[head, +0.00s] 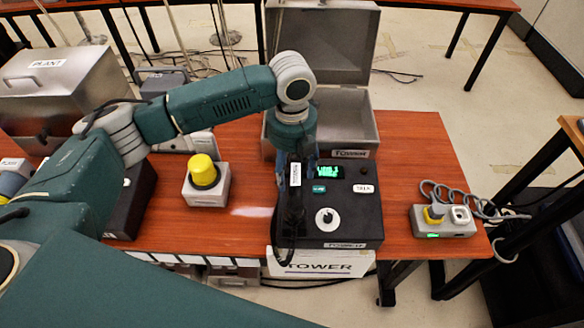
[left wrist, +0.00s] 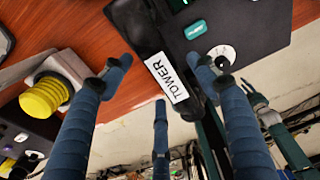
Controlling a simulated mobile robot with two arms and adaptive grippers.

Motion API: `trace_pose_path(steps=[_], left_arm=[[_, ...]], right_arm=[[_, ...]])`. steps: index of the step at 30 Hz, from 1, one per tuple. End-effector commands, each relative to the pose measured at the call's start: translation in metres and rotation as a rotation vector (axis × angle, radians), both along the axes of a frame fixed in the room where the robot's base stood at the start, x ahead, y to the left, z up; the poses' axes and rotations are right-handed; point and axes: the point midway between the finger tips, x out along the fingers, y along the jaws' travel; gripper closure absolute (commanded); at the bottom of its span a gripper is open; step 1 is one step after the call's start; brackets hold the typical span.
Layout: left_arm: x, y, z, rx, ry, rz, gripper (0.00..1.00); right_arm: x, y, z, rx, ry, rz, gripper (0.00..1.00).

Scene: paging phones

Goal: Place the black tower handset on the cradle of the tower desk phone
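The black tower desk phone (head: 343,210) stands on the wooden table, with a green screen, a white dial and a TOWER label. The black tower handset (head: 296,174), with a white TOWER label, lies along the phone's left side. It also shows in the left wrist view (left wrist: 148,42). My left gripper (head: 295,186) is over the handset. In the left wrist view its blue fingers (left wrist: 162,72) are spread, with the handset between them and gaps on both sides. The cradle is largely hidden. A teal and grey hand, apparently my right gripper (left wrist: 260,105), shows small at the right edge.
An open grey metal case (head: 362,130) stands behind the phone. A yellow-topped beacon (head: 204,182) is to the left, with another dark device (head: 130,200) beyond it. A grey box with a cable (head: 442,222) sits at the right. Bare table lies between the phone and that box.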

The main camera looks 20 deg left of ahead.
Motion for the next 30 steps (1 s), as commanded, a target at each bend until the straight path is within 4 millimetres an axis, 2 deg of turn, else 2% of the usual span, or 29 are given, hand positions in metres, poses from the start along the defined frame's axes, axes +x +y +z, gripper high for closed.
trace_pose_path(steps=[8, 11, 22, 27, 30], left_arm=[[0.001, 0.000, 0.007, 0.000, -0.003, -0.001, 0.41], [0.001, 0.000, 0.020, -0.001, -0.004, -0.001, 0.41], [0.001, 0.000, 0.097, -0.001, -0.004, 0.000, 0.41], [0.001, -0.001, 0.117, -0.002, -0.002, 0.001, 0.41], [0.000, 0.000, 0.122, 0.000, 0.000, 0.001, 0.41]], right_arm=[[0.000, 0.000, -0.002, 0.000, 0.000, 0.000, 0.60], [0.000, 0.000, -0.007, 0.001, 0.001, 0.000, 0.60], [-0.001, 0.005, -0.024, 0.005, 0.001, 0.000, 0.60], [-0.001, 0.007, -0.027, 0.007, 0.001, 0.001, 0.60], [-0.001, 0.007, -0.027, 0.007, 0.001, 0.002, 0.60]])
